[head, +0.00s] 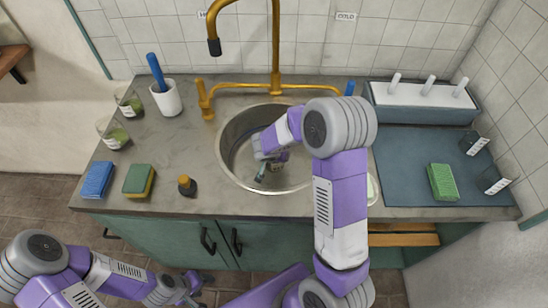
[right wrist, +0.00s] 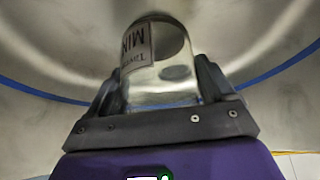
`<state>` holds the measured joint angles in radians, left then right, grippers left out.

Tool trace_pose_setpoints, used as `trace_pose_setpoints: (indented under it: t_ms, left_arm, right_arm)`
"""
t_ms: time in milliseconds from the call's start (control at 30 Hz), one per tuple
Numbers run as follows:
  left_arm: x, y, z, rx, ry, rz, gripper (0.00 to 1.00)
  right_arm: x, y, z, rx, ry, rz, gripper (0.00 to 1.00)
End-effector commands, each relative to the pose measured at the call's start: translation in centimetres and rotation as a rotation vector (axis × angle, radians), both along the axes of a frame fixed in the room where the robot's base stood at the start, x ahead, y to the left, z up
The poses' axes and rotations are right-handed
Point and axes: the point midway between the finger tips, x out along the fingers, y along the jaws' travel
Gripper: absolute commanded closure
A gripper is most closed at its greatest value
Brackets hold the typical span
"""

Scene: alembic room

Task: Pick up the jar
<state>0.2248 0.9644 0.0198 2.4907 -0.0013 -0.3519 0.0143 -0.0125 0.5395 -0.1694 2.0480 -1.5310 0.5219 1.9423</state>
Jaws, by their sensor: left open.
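The clear glass jar, with a white label in dark lettering, shows in the right wrist view (right wrist: 165,78). My right gripper (right wrist: 160,90) has one dark finger on each side of it. The fingers look very close to the glass, but I cannot tell whether they press on it. In the head view my right gripper (head: 270,157) reaches down into the round sink, and the jar there is mostly hidden by it. My left gripper (head: 187,287) is open and low in front of the cabinet, away from the counter.
The metal sink (head: 232,140) is set in the grey counter, below a brass tap (head: 275,60). A blue-grey mat (head: 410,165) with a green sponge (head: 442,182) lies right.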

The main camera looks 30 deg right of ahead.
Motion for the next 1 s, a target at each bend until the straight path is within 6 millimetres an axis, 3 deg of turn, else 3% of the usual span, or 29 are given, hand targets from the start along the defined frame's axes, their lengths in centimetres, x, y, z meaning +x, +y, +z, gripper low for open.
trace_pose_setpoints:
  t_ms: [33,300,733,1000]
  left_arm:
    - [0.0,0.0,0.0,0.0,0.0,0.0,0.43]
    - [0.0,0.0,0.0,0.0,0.0,0.0,0.43]
    - [0.0,0.0,0.1,0.0,0.0,0.0,0.43]
    - [0.0,0.0,0.6,0.0,0.0,0.0,0.43]
  right_arm:
    - [0.0,0.0,0.0,0.0,0.0,0.0,0.28]
    - [0.0,0.0,0.0,0.0,0.0,0.0,0.69]
    - [0.1,0.0,0.4,0.0,-0.002,0.0,0.69]
    - [0.1,0.0,1.8,0.0,-0.004,-0.001,0.69]
